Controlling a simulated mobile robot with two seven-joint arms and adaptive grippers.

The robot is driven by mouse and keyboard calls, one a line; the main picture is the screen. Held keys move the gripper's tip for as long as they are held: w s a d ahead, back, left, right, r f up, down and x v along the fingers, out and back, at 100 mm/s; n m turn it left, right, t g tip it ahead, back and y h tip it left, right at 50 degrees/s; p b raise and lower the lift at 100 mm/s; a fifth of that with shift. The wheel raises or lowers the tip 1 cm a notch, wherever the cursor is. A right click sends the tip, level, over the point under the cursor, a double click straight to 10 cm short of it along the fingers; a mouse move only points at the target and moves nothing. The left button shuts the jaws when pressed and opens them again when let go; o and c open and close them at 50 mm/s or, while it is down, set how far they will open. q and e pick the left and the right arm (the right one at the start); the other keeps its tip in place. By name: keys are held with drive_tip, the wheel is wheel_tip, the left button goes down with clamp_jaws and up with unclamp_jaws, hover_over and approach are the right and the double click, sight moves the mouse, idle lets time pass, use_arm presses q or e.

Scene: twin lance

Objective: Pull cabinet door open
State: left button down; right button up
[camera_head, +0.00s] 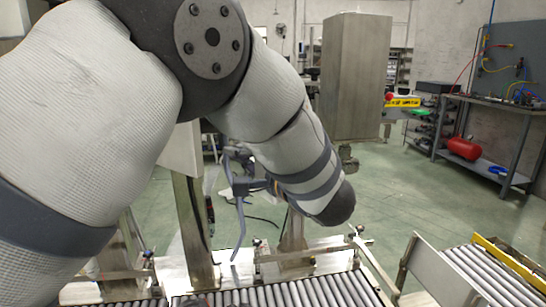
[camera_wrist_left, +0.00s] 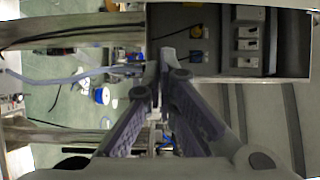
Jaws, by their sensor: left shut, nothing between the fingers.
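In the left wrist view an open-fronted metal cabinet (camera_wrist_left: 290,72) fills the upper right. Switches (camera_wrist_left: 248,42) and a socket show inside it. I cannot make out a door or handle for certain. My left gripper (camera_wrist_left: 166,62) is shut and empty, its fingertips beside the cabinet's left edge in the picture. I cannot tell whether they touch it. In the head view my left arm covers the left and middle, and the left gripper (camera_head: 243,182) shows small and partly hidden beside the wrist. My right gripper is not in view.
In the head view a tall steel box (camera_head: 357,75) stands behind my arm. Roller conveyors (camera_head: 320,292) run along the bottom. A workbench (camera_head: 490,105) with a red tank (camera_head: 464,148) stands at the right. Green floor between is mostly clear.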

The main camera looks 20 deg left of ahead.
sight(183, 154)
use_arm(q)
drive_tip(key=a, duration=0.2)
drive_tip(key=s+a+p, duration=0.1)
drive_tip(key=a, duration=0.1)
drive_tip(key=shift+s+a, duration=0.15)
drive_tip(key=shift+a, duration=0.15)
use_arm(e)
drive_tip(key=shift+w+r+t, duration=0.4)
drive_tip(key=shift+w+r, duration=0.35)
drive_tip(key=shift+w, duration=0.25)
